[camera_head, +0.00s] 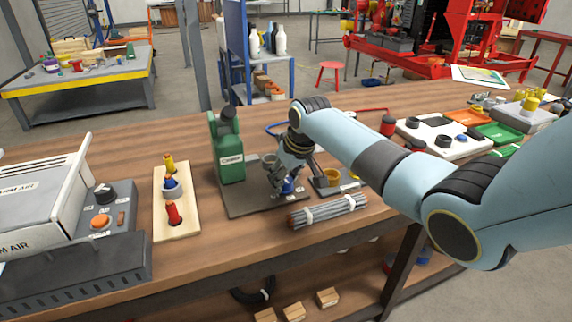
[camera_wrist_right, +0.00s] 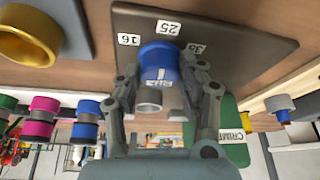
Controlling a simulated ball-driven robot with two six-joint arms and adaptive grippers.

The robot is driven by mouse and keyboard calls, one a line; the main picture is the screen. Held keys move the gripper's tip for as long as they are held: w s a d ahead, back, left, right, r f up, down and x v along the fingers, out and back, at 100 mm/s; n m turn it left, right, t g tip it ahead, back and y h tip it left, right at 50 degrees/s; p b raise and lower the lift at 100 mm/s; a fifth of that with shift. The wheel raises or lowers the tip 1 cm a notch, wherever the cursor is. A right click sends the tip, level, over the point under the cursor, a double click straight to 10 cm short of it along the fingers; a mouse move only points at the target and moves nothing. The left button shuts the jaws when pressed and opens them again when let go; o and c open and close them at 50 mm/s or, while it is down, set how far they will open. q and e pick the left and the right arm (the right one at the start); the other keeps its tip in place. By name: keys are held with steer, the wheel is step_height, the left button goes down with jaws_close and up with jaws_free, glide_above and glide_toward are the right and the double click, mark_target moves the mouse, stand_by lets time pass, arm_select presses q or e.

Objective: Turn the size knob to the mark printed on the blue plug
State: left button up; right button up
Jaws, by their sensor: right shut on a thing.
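The blue knob (camera_head: 289,186) stands on the dark base plate (camera_head: 240,207) beside the green crimper block (camera_head: 229,150). My right gripper (camera_head: 285,182) is shut on this knob, reaching down to it. In the right wrist view the knob (camera_wrist_right: 160,65) sits between the fingers (camera_wrist_right: 158,88), with a white line and partly hidden lettering on it. Printed labels 16, 25 and 35 lie around it; I cannot tell which the knob points to. The blue plug (camera_head: 172,188) is on a wooden board (camera_head: 187,226), between a yellow and a red plug. Its mark is unreadable. My left gripper is out of view.
A tied bundle of grey rods (camera_head: 328,211) lies close in front of the plate. A grey control box (camera_head: 106,212) stands at the left. Bare wood shows between board and plate.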

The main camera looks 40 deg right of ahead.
steer(key=m+p, duration=0.1)
steer(key=m, duration=0.1)
steer(key=m+h+p, duration=0.1)
steer(key=p, duration=0.1)
steer(key=shift+a+r+m, duration=0.15)
steer(key=shift+r+m, duration=0.05)
steer(key=shift+m, duration=0.2)
steer(key=m+h, duration=0.1)
steer(key=m, duration=0.1)
steer(key=shift+w+f+m+p, duration=0.1)
steer(key=shift+m+p, duration=0.2)
steer(key=shift+p, duration=0.1)
steer(key=m+g+h, duration=0.1)
steer(key=m, duration=0.1)
steer(key=shift+f+m, duration=0.1)
steer(key=shift+m, duration=0.2)
steer(key=shift+w+m+g+h+b, duration=0.1)
steer(key=shift+m+g+h+b, duration=0.25)
steer(key=shift+m, duration=0.65)
steer(key=shift+m+g+h+b, duration=0.25)
steer(key=shift+m+g+b, duration=0.15)
steer(key=shift+m, duration=0.6)
steer(key=o, duration=1.1)
steer(key=shift+o, duration=0.2)
steer(key=shift+a, duration=0.1)
